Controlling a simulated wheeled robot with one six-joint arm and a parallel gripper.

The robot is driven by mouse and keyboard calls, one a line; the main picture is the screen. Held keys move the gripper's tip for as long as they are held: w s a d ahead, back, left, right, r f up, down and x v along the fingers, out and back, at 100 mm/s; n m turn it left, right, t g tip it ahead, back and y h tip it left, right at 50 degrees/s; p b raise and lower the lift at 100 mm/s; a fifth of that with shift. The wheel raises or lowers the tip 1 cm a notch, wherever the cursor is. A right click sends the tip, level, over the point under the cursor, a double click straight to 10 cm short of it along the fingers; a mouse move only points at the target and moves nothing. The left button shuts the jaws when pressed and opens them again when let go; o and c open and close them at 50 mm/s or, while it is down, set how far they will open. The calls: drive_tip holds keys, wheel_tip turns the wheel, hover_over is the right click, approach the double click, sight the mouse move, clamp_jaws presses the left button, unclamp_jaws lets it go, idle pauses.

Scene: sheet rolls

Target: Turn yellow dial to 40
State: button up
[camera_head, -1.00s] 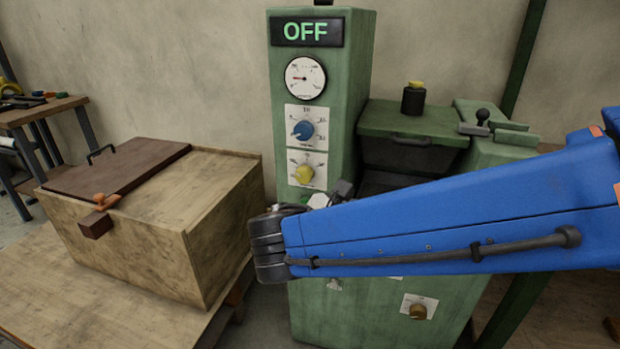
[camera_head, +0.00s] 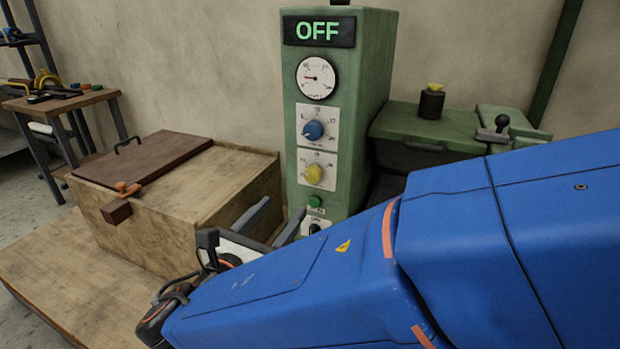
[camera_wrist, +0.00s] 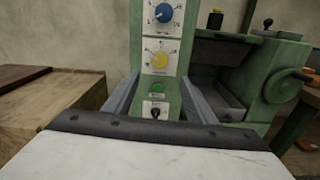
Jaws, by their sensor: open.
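The yellow dial (camera_head: 314,174) sits on a white scale plate on the front of the green machine column (camera_head: 363,70), below a blue dial (camera_head: 313,130). In the wrist view the yellow dial (camera_wrist: 160,59) is ahead, slightly above the space between the fingers. The scale numbers are too small to read. My gripper (camera_head: 275,222) is open and empty, in front of the column, lower than the yellow dial and a little left of it. In the wrist view its two fingers (camera_wrist: 160,95) stand apart at either side of the column, not touching the dial.
A green button (camera_head: 315,201) and a black switch (camera_head: 315,228) lie below the yellow dial. A round gauge (camera_head: 317,78) and a sign reading OFF (camera_head: 319,31) are above. A wooden box (camera_head: 245,180) stands close left of my gripper. The machine's green lidded part (camera_head: 420,125) is at the right.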

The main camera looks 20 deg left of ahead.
sight(311, 176)
drive_tip(key=w, duration=0.9)
drive_tip(key=w+d, duration=0.1)
drive_tip(key=w, duration=0.4)
drive_tip(key=shift+w+d, duration=0.1)
drive_tip(key=shift+w, duration=0.25)
drive_tip(key=c, duration=1)
